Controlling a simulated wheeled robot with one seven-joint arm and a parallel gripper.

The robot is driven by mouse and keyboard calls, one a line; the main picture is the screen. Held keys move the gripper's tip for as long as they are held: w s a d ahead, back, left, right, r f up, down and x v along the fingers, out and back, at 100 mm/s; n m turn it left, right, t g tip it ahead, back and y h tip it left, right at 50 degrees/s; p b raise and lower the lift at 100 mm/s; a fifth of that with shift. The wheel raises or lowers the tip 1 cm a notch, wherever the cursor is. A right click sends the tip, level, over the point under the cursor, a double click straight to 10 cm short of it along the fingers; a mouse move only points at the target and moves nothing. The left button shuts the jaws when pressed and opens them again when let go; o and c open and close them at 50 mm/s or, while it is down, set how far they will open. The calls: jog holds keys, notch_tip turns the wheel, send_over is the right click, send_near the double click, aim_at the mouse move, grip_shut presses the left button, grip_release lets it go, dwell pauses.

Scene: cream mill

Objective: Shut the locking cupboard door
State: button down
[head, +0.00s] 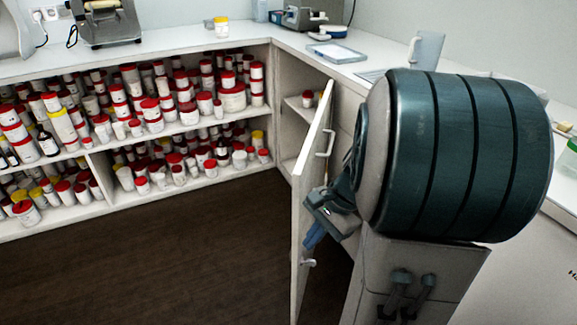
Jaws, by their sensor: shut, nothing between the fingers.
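The cupboard door (300,210) is a tall pale panel standing open, seen nearly edge-on. It has a light bar handle (327,143) near its top and a small pale fitting (308,263) lower down. Behind it the cupboard interior (291,117) shows a shelf with a few small jars. My gripper (311,238) is shut and empty, with blue fingertips. It is on the right side of the door, overlapping its lower half in the head view. I cannot tell whether the fingers touch the panel. My arm hides what lies to the right.
Open shelves (190,128) packed with red-lidded and yellow-lidded jars line the back left. A white counter (180,44) runs above them, with a scale-like device (300,19) and a white jug (426,50). The dark floor (170,265) left of the door is clear.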

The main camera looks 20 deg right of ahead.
aim_at(301, 214)
jog(key=w+d+r+m+t+y+p, duration=0.1)
jog(key=d+r+m+t+p, duration=0.15)
jog(key=d+m, duration=0.3)
jog(key=d+r+m+t+y+p, duration=0.1)
jog(key=d+r+m+t+p, duration=0.1)
jog(key=d+r+m+p, duration=0.4)
jog(key=shift+n, duration=0.25)
jog(key=b+x, duration=0.1)
jog(key=x, duration=0.3)
jog(key=b+x, duration=0.1)
jog(key=x, duration=0.3)
jog(key=w+b+x, duration=0.1)
jog(key=x, duration=0.3)
jog(key=shift+w+d+f+b, duration=0.15)
jog(key=shift+w+f+b, duration=0.1)
jog(key=shift+b, duration=0.1)
jog(key=shift+w+a, duration=0.25)
jog(key=shift+a, duration=0.05)
jog(key=shift+a, duration=0.1)
